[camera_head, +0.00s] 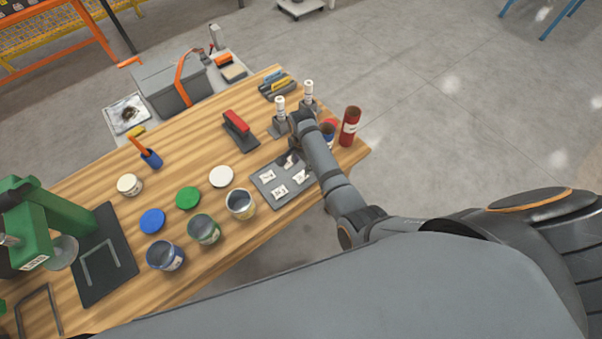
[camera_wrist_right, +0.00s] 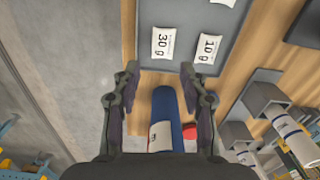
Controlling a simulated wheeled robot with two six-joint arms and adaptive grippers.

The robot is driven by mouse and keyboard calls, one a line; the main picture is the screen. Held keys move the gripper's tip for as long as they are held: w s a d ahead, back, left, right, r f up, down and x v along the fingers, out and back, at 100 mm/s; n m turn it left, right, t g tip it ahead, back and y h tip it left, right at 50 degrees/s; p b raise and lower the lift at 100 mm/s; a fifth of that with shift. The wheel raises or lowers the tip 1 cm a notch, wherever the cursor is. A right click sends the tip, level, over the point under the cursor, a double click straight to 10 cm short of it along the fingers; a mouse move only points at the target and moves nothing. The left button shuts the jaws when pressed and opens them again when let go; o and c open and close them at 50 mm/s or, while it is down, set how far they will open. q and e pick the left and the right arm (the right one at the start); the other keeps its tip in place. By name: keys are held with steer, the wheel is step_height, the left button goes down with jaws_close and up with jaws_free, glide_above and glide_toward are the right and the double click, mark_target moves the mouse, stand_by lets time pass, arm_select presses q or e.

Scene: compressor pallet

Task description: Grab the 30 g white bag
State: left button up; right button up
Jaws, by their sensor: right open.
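The white bag marked 30 g (camera_wrist_right: 163,43) lies flat on a grey tray (camera_wrist_right: 182,66) in the right wrist view, near the tray edge. A bag marked 10 g (camera_wrist_right: 208,48) lies to its right. Several white bags show on the tray (camera_head: 259,186) in the head view, where their print is too small to read. My right gripper (camera_wrist_right: 160,78) is open and empty. In its wrist view, the fingertips are just below the 30 g bag, one to either side. In the head view, the right gripper (camera_head: 288,154) is over the tray's far side, partly hiding it. My left gripper is out of view.
A red can (camera_head: 350,126) and a blue can (camera_wrist_right: 166,103) stand close by the right arm. Two grey stands with white bottles (camera_head: 308,92) are beyond. Open paint cans (camera_head: 240,204) and lids (camera_head: 188,198) lie left of the tray. A green press (camera_head: 50,225) stands far left.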

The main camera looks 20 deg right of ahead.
mark_target(300, 177)
steer(key=shift+w+a+f+m, duration=0.1)
steer(key=shift+a+f+m, duration=0.05)
steer(key=shift+f, duration=0.3)
steer(key=shift+w+a+f+m, duration=0.1)
steer(key=shift+a+f+m, duration=0.05)
steer(key=shift+f, duration=0.3)
step_height(300, 177, down, 2)
steer(key=shift+f+b, duration=0.15)
steer(key=shift+b, duration=1.1)
step_height(300, 177, down, 6)
steer(key=b, duration=0.6)
steer(key=shift+b, duration=0.4)
steer(key=shift+r, duration=0.3)
steer(key=c, duration=0.7)
